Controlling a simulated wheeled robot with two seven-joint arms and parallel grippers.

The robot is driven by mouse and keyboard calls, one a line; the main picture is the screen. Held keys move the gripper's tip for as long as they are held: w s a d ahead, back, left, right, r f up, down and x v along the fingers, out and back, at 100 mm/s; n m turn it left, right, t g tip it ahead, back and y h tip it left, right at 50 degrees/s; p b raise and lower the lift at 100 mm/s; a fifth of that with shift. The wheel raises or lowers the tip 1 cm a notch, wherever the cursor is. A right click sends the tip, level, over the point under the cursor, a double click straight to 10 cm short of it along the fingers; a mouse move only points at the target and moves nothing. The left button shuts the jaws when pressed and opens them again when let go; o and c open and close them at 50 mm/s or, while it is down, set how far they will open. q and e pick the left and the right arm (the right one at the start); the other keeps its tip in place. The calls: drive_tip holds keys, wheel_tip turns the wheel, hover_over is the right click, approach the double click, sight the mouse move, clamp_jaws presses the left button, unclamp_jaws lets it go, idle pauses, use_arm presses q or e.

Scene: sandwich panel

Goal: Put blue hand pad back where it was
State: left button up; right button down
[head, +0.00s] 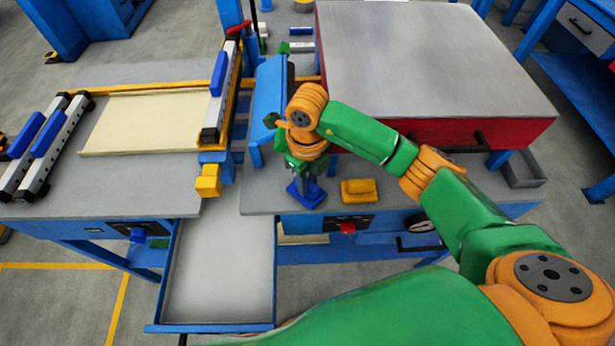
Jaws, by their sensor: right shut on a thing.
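The blue hand pad (306,194) is at the front of the right part of the workbench, left of a yellow pad. My right gripper (308,180) points down from above and is shut on the blue pad's upper part. The pad is upright, at or just above the grey bench top; I cannot tell whether it touches. The yellow hand pad (360,190) lies on the bench top just right of it. My left gripper is not in view.
A large red box with a grey top (430,60) stands behind my right arm. An open drawer (220,270) juts out at the front. A cream panel (150,122) lies in a frame at left. A red knob (347,228) is on the bench front.

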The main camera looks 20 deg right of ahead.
drive_tip(key=shift+f+b, duration=0.3)
drive_tip(key=shift+b, duration=0.05)
drive_tip(key=c, duration=0.7)
unclamp_jaws()
drive_tip(key=shift+r+p, duration=0.3)
drive_tip(key=shift+w+r+b, duration=0.1)
drive_tip(key=shift+r+b, duration=0.2)
drive_tip(key=shift+r, duration=0.05)
wheel_tip(320, 180, up, 4)
drive_tip(key=shift+r+b, duration=0.15)
drive_tip(key=shift+b, duration=0.4)
wheel_tip(320, 180, up, 7)
drive_tip(key=shift+p, duration=0.35)
